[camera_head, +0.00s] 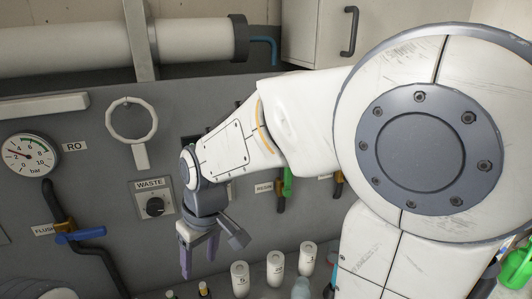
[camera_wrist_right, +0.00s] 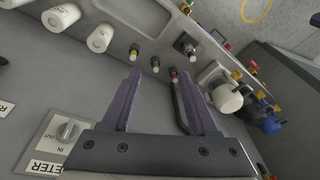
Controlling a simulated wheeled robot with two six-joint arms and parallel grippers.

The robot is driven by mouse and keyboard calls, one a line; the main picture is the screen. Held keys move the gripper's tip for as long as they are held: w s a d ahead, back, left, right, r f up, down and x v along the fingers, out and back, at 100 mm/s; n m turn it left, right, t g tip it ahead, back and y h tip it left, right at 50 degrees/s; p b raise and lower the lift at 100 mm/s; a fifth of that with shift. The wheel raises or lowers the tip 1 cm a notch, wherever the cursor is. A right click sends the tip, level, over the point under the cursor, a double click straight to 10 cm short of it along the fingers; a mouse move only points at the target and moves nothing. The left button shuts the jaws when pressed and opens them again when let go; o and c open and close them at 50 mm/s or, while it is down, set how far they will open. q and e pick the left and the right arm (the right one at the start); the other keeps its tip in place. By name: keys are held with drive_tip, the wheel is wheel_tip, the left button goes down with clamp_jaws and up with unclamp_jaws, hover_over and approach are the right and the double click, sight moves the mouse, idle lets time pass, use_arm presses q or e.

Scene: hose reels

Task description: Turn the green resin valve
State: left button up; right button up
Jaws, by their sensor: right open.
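The green resin valve handle (camera_head: 287,182) stands upright on the grey panel, just right of a label that reads RESIN, with a dark pipe running down below it. My right arm crosses the panel just above and left of it. My right gripper (camera_head: 199,262) hangs left of and below the valve, pointing down, apart from it. Its two purple fingers are spread with nothing between them, as the right wrist view (camera_wrist_right: 160,78) also shows. I cannot make out the green valve in the right wrist view. My left gripper is not in view.
Left on the panel are a pressure gauge (camera_head: 27,156), a blue-handled FLUSH valve (camera_head: 80,235), a WASTE knob (camera_head: 155,207) and a white ring (camera_head: 131,120). White cylinders (camera_head: 275,269) stand below the valve. A knob labelled METER (camera_wrist_right: 68,130) shows in the wrist view.

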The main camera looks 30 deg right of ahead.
drive_tip(key=w+d+r+m+t+p, duration=0.1)
drive_tip(key=w+d+r+p, duration=0.1)
drive_tip(key=w+d+r, duration=0.3)
drive_tip(key=w+d+r+m+p, duration=0.2)
drive_tip(key=d, duration=0.4)
drive_tip(key=m+t+h+p, duration=0.1)
drive_tip(key=m+h+p, duration=0.2)
drive_tip(key=p, duration=0.1)
approach(288, 182)
drive_tip(key=w+f+p, duration=0.1)
drive_tip(key=f, duration=0.1)
drive_tip(key=w+d+f+p, duration=0.1)
drive_tip(key=f, duration=0.1)
drive_tip(key=w+f+p, duration=0.1)
drive_tip(key=w+f, duration=0.1)
drive_tip(key=shift+d+f, duration=0.3)
drive_tip(key=shift+d, duration=0.1)
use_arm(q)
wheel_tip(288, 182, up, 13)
use_arm(e)
clamp_jaws()
